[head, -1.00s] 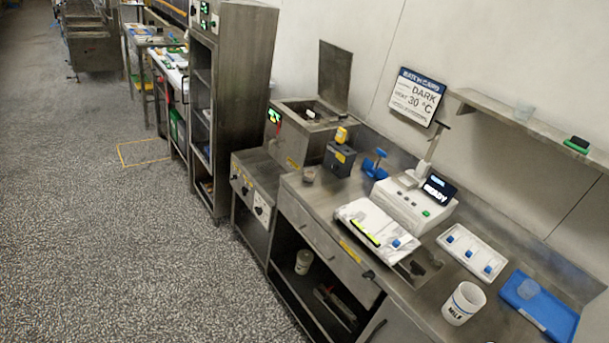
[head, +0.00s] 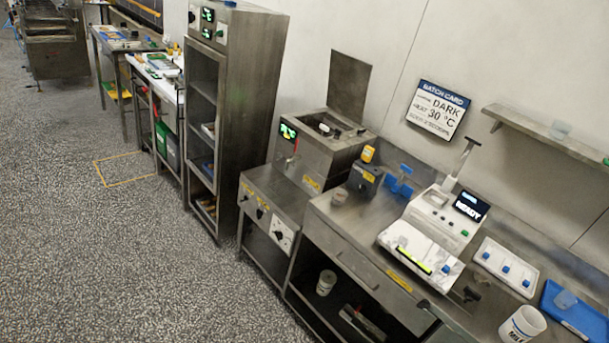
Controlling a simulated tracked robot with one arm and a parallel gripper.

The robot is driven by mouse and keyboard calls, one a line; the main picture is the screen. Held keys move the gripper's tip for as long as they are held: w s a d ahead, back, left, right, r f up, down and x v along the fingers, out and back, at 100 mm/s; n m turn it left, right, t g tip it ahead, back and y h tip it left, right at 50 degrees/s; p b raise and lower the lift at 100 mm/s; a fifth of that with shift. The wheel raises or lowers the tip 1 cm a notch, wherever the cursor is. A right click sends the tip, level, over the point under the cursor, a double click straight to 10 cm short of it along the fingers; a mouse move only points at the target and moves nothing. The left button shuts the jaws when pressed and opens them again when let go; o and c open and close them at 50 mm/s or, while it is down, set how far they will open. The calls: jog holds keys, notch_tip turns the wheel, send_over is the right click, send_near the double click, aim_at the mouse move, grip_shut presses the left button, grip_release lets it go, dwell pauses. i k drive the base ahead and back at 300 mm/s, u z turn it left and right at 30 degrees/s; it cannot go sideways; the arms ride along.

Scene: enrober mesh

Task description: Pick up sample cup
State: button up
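I cannot tell which of these is the sample cup. My gripper is not in view.
A white cup marked MILK (head: 523,327) stands at the counter's front right. A white tray with blue-capped items (head: 505,267) and a white device reading READY (head: 446,215) are behind it. A tall steel cabinet (head: 232,110) stands left. The speckled floor at left is clear.

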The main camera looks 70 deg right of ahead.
aim_at(340, 195)
jog(key=i, duration=2.25)
jog(key=z, duration=3.6)
jog(key=i, duration=1.05)
